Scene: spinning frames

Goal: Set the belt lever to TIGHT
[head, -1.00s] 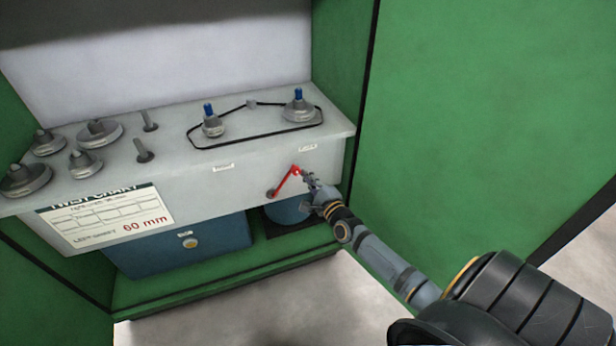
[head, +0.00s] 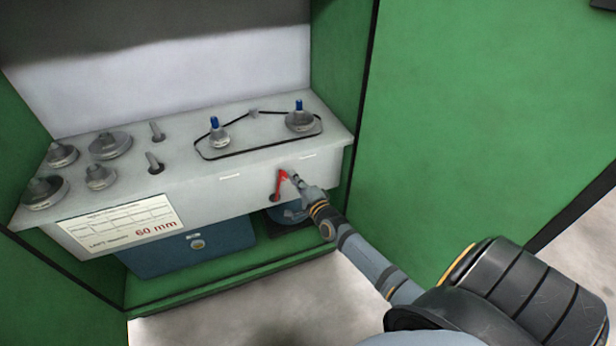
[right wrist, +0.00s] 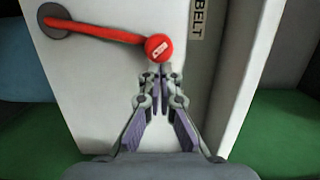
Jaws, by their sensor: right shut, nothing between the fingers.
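The red belt lever (head: 279,184) is on the front face of the grey machine panel, pointing up and slightly right from its pivot. In the right wrist view the lever (right wrist: 100,31) runs from a round grey pivot to a red ball knob with a small label. My right gripper (head: 290,180) is shut and empty, its fingertips at the knob. In the right wrist view the fingertips (right wrist: 160,72) sit right against or just short of the knob; I cannot tell if they touch. A label reading BELT (right wrist: 197,18) is beside the knob. My left gripper is not in view.
Two blue-topped pulleys with a black belt (head: 262,143) stand on the panel top. Several grey pulleys (head: 110,145) and two pegs are at its left. A chart (head: 125,225) reads 60 mm. A blue box (head: 185,249) sits below. Green walls (head: 460,110) flank the bay.

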